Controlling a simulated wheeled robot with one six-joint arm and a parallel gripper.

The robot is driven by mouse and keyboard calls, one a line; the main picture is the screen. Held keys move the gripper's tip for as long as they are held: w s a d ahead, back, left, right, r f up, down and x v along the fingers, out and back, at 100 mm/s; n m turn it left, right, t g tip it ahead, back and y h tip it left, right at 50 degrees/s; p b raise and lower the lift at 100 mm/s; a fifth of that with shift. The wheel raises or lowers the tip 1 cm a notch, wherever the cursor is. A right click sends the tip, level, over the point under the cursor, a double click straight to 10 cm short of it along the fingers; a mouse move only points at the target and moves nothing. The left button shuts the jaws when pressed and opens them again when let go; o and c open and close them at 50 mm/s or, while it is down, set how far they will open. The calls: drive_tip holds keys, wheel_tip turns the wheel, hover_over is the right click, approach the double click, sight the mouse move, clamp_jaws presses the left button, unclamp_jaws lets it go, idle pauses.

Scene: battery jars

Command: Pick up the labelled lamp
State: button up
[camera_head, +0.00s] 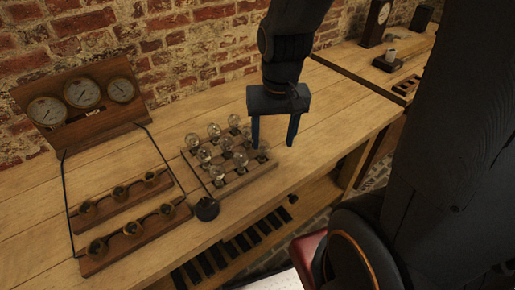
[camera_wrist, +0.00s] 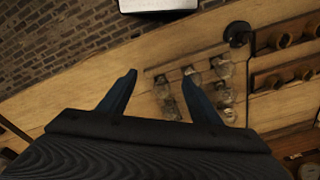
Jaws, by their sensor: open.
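Several clear glass lamps (camera_head: 214,131) stand in rows on a wooden rack (camera_head: 236,184) in the middle of the bench in the head view. I cannot make out a label on any of them, so I cannot tell which is the labelled lamp. My gripper (camera_head: 273,143) is open and points down at the right side of the rack, its blue fingers apart with no lamp clearly held. In the wrist view my gripper (camera_wrist: 159,72) spreads open, with lamps (camera_wrist: 222,68) beyond and beside the right finger, which partly hides the rack.
Two wooden strips with brass sockets (camera_head: 132,229) lie left of the rack. A black round piece (camera_head: 206,209) on a cord sits near the bench's front edge. A three-dial panel (camera_head: 82,98) stands at the brick wall. Bare bench (camera_head: 335,105) lies right of my gripper.

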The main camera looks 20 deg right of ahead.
sight(262, 141)
drive_tip(key=w+m, duration=0.3)
drive_tip(key=m, duration=0.1)
drive_tip(key=w+m, duration=0.3)
drive_tip(key=shift+w+d+f+m+g, duration=0.1)
drive_tip(key=shift+d+f+m+g, duration=0.1)
drive_tip(key=shift+m+g, duration=0.2)
drive_tip(key=shift+w+m, duration=0.6)
drive_tip(key=shift+m, duration=0.3)
drive_tip(key=shift+w+f, duration=0.1)
drive_tip(key=shift+f, duration=0.1)
wheel_tip(262, 141, down, 2)
drive_tip(key=shift+f+p, duration=0.1)
drive_tip(key=shift+p, duration=0.2)
drive_tip(key=shift+a+f+p, duration=0.15)
drive_tip(key=shift+f+p, duration=0.3)
drive_tip(key=shift+f, duration=0.85)
drive_tip(key=shift+a+f+p, duration=0.15)
drive_tip(key=shift+f+p, duration=0.25)
drive_tip(key=shift+f, duration=0.9)
drive_tip(key=shift+c, duration=0.2)
drive_tip(key=c, duration=1.2)
